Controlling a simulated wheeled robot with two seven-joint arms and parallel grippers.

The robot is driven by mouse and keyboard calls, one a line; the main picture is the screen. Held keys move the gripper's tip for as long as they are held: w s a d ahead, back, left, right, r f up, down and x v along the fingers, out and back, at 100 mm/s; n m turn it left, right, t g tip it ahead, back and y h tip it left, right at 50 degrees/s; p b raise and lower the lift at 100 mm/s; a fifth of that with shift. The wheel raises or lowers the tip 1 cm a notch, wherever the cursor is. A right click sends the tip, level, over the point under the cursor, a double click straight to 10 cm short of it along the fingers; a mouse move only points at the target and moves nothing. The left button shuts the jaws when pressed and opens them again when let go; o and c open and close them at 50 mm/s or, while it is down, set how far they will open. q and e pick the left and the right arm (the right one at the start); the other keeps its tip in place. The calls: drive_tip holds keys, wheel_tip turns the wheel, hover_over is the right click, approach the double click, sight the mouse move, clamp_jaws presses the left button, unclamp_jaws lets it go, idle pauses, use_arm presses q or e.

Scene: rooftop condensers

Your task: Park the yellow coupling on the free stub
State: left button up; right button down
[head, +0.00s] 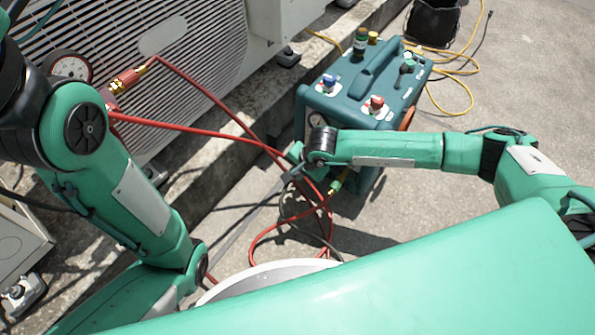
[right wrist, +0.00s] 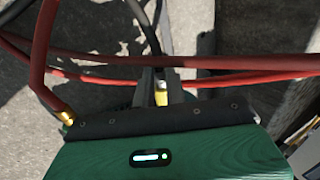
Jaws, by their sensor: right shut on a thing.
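My right gripper (head: 291,174) reaches in from the right, in front of the teal machine, pointing down and left. In the right wrist view its fingers (right wrist: 159,76) are shut on the yellow coupling (right wrist: 161,93), which shows as a small yellow piece between them. In the head view I cannot make out the held coupling at the fingers. I cannot tell which fitting is the free stub. My left arm crosses the left side of the head view; its gripper is out of view.
The teal machine (head: 352,95) carries a blue knob (head: 328,82) and a red knob (head: 376,103). Red hoses (head: 215,124) cross near my right gripper from a red-and-brass fitting (head: 125,82) by a gauge (head: 70,67). The condenser (head: 185,45) stands behind.

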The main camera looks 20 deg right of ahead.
drive_tip(key=shift+s+a, duration=0.25)
drive_tip(key=shift+a, duration=0.05)
idle(0.5)
drive_tip(key=shift+s+a+p, duration=0.25)
drive_tip(key=shift+s+a, duration=0.4)
drive_tip(key=shift+a, duration=0.15)
drive_tip(key=shift+s+a+p, duration=0.25)
drive_tip(key=shift+s+a, duration=0.35)
drive_tip(key=shift+a, duration=0.2)
drive_tip(key=c, duration=2.1)
unclamp_jaws()
clamp_jaws()
